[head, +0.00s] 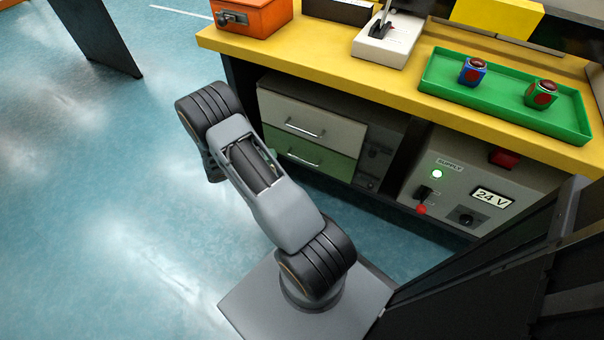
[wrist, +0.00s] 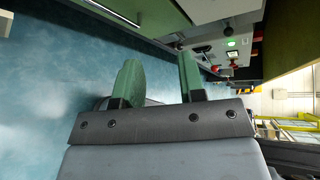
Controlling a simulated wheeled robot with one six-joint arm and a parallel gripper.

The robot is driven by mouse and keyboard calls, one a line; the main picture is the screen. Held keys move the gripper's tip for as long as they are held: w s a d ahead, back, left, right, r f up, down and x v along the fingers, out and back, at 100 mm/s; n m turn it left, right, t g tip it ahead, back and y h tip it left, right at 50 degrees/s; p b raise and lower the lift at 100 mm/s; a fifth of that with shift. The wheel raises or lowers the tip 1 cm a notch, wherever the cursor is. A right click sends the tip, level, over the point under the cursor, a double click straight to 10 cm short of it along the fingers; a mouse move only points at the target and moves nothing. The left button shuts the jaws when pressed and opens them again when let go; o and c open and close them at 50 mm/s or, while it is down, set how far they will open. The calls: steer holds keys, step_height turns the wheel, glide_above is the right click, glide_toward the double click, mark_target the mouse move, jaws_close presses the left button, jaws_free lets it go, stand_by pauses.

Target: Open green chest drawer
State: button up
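The green drawer (head: 338,164) is the lower drawer of a small chest under the yellow workbench, below a cream drawer (head: 335,122). It has a silver bar handle (head: 291,158) and looks shut, about flush with the cream drawer. My arm covers its left part in the head view. In the wrist view, the green drawer front (wrist: 160,14) is at the top, turned sideways. My gripper (wrist: 160,72) shows there with two green fingers apart and nothing between them. It is clear of the handle.
A supply box (head: 470,186) with a lit green lamp, red-knobbed lever and 24 V label stands right of the chest. The workbench (head: 330,66) carries an orange box (head: 252,16), a switch (head: 388,36) and a green tray (head: 450,95) with two cubes. Blue floor at left is open.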

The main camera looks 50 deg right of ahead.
mark_target(302, 160)
step_height(302, 160, down, 12)
steer(key=d+n+t+h+b, duration=0.2)
steer(key=n+b, duration=0.2)
steer(key=n, duration=0.2)
steer(key=shift+b+x, duration=2)
steer(key=shift+x, duration=4.65)
steer(key=shift+r, duration=0.2)
jaws_close()
